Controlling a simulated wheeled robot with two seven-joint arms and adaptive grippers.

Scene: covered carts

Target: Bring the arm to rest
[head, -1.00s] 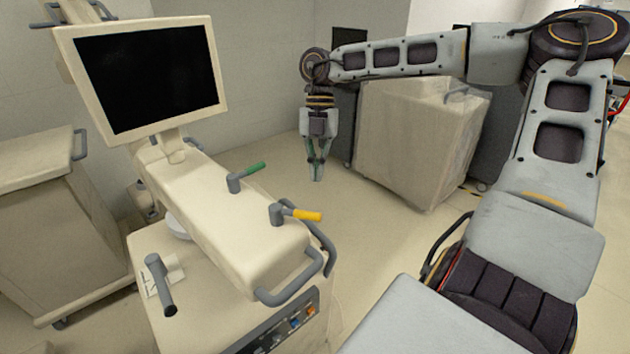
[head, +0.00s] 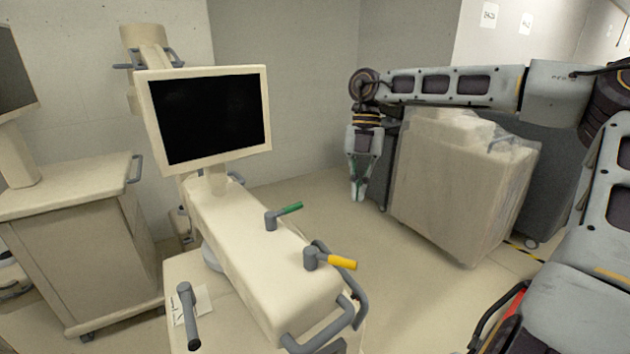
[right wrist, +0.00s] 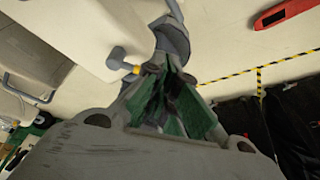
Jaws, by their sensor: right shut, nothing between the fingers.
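My right arm (head: 450,88) comes in from the right and reaches across at about the height of the screen. My right gripper (head: 357,198) hangs from its end with the fingers pointing down. The fingers are together with nothing between them, and they are clear of the cart. In the right wrist view the gripper's green-lined fingers (right wrist: 175,105) show close up. My left gripper is not in view.
A cream cart with a black screen (head: 210,115) stands left of the gripper, with a green-tipped lever (head: 285,214) and a yellow-tipped lever (head: 330,260). A plastic-covered cart (head: 455,190) stands behind the arm. Another cart (head: 85,240) stands left. Floor between is clear.

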